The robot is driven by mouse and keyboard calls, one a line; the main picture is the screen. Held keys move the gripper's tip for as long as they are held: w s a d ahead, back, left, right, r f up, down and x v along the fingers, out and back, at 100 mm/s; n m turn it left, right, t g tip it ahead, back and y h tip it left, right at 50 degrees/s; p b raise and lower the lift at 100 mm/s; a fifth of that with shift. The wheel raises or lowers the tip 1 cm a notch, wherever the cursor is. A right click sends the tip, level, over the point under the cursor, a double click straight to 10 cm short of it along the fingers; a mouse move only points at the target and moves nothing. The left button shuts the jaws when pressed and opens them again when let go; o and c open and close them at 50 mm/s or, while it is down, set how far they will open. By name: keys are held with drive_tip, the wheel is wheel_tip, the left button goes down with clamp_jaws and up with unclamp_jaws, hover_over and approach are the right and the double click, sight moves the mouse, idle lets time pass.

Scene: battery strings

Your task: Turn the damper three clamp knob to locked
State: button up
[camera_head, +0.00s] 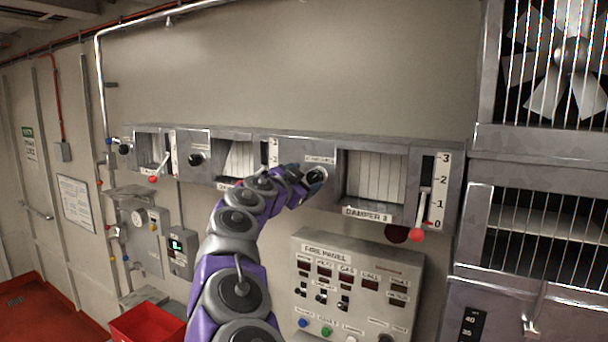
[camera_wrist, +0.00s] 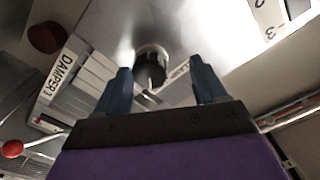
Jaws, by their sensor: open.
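The damper three clamp knob (camera_wrist: 151,66) is a round dark knob with a pale top on a metal plate. In the wrist view it lies ahead of my gripper (camera_wrist: 162,85), between the lines of its two blue fingers. The fingers are apart and I cannot tell that either touches the knob. In the head view my gripper (camera_head: 316,182) is at the plate left of the damper 3 window (camera_head: 374,178) and partly covers the knob (camera_head: 316,173). The DAMPER 3 label also shows in the wrist view (camera_wrist: 58,80). The damper 3 lever has a red ball end (camera_head: 416,235), low on its scale.
Other clamp knobs (camera_head: 196,159) and damper windows (camera_head: 238,158) run along the wall to the left. The fire panel (camera_head: 355,285) is below. A caged fan (camera_head: 565,60) stands at the right. A red bin (camera_head: 150,325) is at lower left.

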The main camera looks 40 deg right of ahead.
sight(312, 178)
drive_tip(key=d, duration=0.4)
drive_tip(key=shift+s+d+f, duration=0.1)
drive_tip(key=shift+s, duration=0.1)
drive_tip(key=shift+w+a, duration=0.25)
drive_tip(key=shift+a, duration=0.05)
drive_tip(key=shift+c, duration=0.5)
drive_tip(key=shift+a, duration=0.1)
drive_tip(key=shift+c, duration=0.6)
drive_tip(key=shift+s, duration=0.1)
drive_tip(key=c, duration=0.8)
